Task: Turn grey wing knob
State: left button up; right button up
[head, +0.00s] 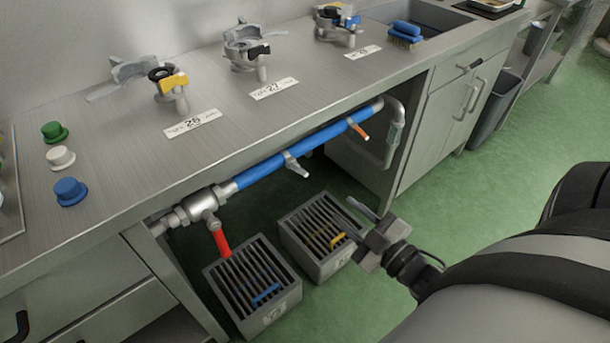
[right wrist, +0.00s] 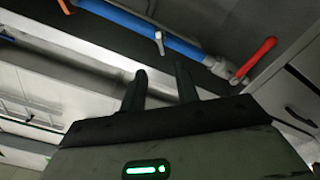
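The grey wing knob (head: 296,164) sits on the front of the blue pipe (head: 262,171) under the worktop, with its wing pointing down and to the right. It also shows in the right wrist view as a pale lever (right wrist: 159,43), beyond and above the fingertips. My right gripper (head: 370,206) is in front of the bench, to the right of and lower in the picture than the knob, and apart from it. Its two fingers (right wrist: 160,74) stand apart with nothing between them, so it is open. My left gripper is not in view.
An orange lever (head: 360,131) is farther right on the pipe. A red-handled valve (head: 220,239) is at its left end. Two slatted grey crates (head: 283,304) (head: 316,271) stand on the floor below. The worktop edge (head: 260,139) overhangs the pipe.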

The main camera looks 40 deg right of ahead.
aim_at(303, 174)
jog(key=w, duration=0.9)
jog(key=w+a, duration=0.1)
jog(key=w, duration=0.4)
jog(key=shift+w+a, duration=0.1)
grip_shut()
